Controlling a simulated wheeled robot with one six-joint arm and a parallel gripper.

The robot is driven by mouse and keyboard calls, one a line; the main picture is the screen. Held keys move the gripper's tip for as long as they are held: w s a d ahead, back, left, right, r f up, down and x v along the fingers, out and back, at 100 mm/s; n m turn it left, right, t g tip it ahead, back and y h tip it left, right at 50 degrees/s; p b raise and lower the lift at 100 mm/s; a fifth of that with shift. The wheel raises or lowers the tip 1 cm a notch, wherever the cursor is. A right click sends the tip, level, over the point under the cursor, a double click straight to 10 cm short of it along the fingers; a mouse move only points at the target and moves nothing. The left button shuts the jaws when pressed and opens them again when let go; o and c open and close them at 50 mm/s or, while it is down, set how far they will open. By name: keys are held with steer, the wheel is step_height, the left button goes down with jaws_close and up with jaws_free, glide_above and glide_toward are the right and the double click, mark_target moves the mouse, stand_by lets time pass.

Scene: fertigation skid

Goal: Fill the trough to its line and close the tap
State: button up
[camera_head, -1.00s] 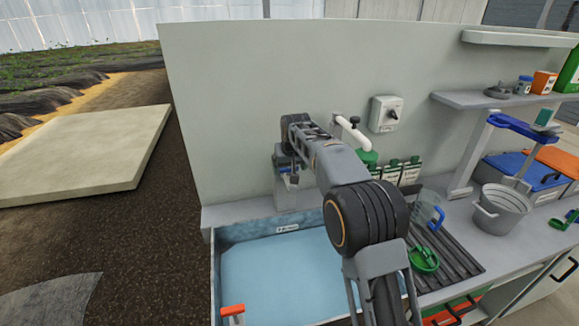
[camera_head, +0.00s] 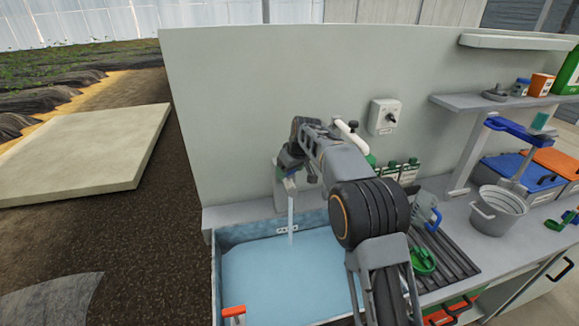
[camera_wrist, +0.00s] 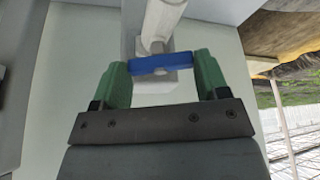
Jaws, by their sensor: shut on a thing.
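The trough (camera_head: 216,275) is a blue-walled basin in the lower middle of the head view, holding light blue water (camera_head: 275,275). A small white label (camera_head: 288,230) sits on its back wall; the fill line is too small to read. A stream of water (camera_head: 291,212) falls from the tap into the trough. The tap's blue lever (camera_wrist: 160,65) shows in the wrist view in front of a pale pipe (camera_wrist: 160,22). My gripper (camera_wrist: 160,72) is shut on this lever, with a green finger at each end. My arm hides most of the tap in the head view.
Right of the trough, a clear jug with a blue handle (camera_head: 427,211) and a green item (camera_head: 422,262) stand on a ribbed drainer (camera_head: 455,255). A grey bucket (camera_head: 498,212) is further right. An orange-topped post (camera_head: 233,311) stands at the trough's front left.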

steer(key=shift+n, duration=0.3)
steer(key=o, duration=0.9)
steer(key=shift+o, duration=0.2)
steer(key=v, duration=1.3)
steer(key=shift+d+r+b, duration=0.25)
steer(key=shift+r+b, duration=0.1)
steer(key=shift+b, duration=0.05)
